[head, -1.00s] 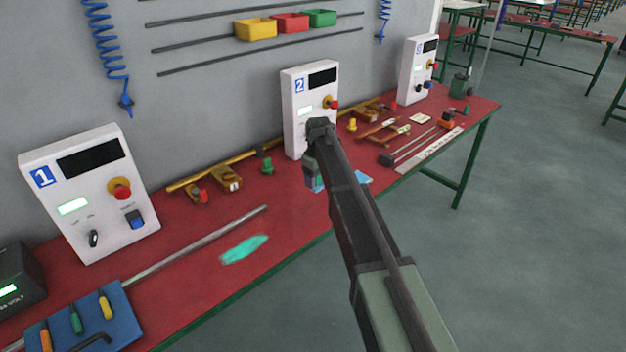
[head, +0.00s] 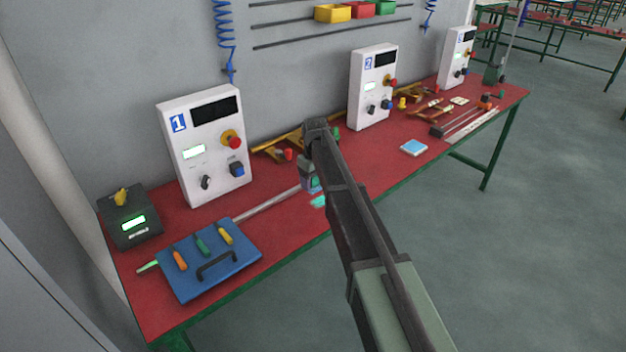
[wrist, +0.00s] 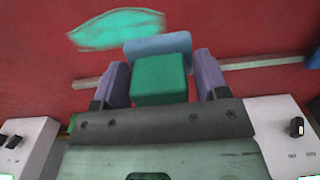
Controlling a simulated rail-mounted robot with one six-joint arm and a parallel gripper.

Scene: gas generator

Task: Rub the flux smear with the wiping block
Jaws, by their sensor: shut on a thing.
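The flux smear (wrist: 115,28) is a flat teal patch on the red bench top (wrist: 40,50). In the head view the smear (head: 318,201) is partly hidden behind my gripper (head: 312,186). In the wrist view my gripper (wrist: 162,82) has its two purple fingers on either side of the wiping block, which has a green body (wrist: 158,80) and a blue pad (wrist: 158,46). It is shut on the block. The pad's edge appears beside or over the smear's near right end. I cannot tell whether the pad touches the bench.
A metal strip (head: 268,202) lies behind the smear. A blue tool tray (head: 207,262) is at left, before control box 1 (head: 205,150). Control box 2 (head: 372,95) stands farther right. A light blue square (head: 414,147) lies on the bench, with clear red surface around it.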

